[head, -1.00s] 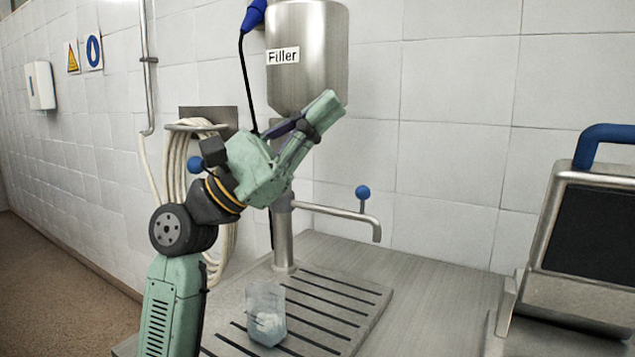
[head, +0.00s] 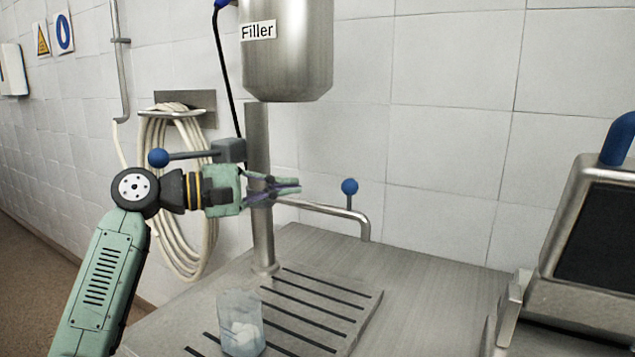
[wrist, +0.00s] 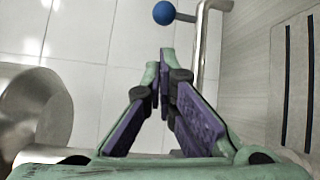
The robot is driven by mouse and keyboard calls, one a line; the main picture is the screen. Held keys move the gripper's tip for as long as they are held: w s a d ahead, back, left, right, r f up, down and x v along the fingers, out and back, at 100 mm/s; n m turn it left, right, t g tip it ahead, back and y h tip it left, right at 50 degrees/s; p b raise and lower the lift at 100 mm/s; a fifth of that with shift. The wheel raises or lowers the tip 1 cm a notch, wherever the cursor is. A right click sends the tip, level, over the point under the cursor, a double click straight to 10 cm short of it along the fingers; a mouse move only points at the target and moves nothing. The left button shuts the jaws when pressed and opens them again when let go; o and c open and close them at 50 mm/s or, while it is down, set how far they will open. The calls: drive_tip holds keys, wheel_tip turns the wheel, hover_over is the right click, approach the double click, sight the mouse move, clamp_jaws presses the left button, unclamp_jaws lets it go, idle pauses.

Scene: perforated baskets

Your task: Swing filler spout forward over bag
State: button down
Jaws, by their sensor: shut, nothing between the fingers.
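The filler's steel spout (head: 325,208) runs right from the upright post (head: 260,190) and bends down at its end. A blue ball knob (head: 349,186) stands on a short stem on top of it. The spout (wrist: 200,50) and knob (wrist: 164,13) also show at the top of the wrist view. The clear bag (head: 240,325) stands on the slotted drain board, left of and nearer than the spout end, with pale contents. My gripper (head: 298,186) is shut and empty, in front of the post and left of the knob. It also shows shut in the wrist view (wrist: 166,52).
The steel filler tank (head: 286,60) hangs above the spout. A blue ball on a grey lever (head: 190,155) is behind my wrist. A coiled hose (head: 165,230) hangs on the wall. A framed dark panel (head: 600,240) stands at right. The counter between is clear.

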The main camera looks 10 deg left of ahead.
sight(316, 204)
drive_tip(key=p+x, duration=0.1)
drive_tip(key=x, duration=0.3)
drive_tip(key=p+x, duration=0.2)
drive_tip(key=x, duration=0.2)
drive_tip(key=shift+d+r, duration=0.2)
drive_tip(key=shift+w+d+f+p, duration=0.2)
drive_tip(key=shift+w+d+p, duration=0.15)
drive_tip(key=shift+d, duration=0.2)
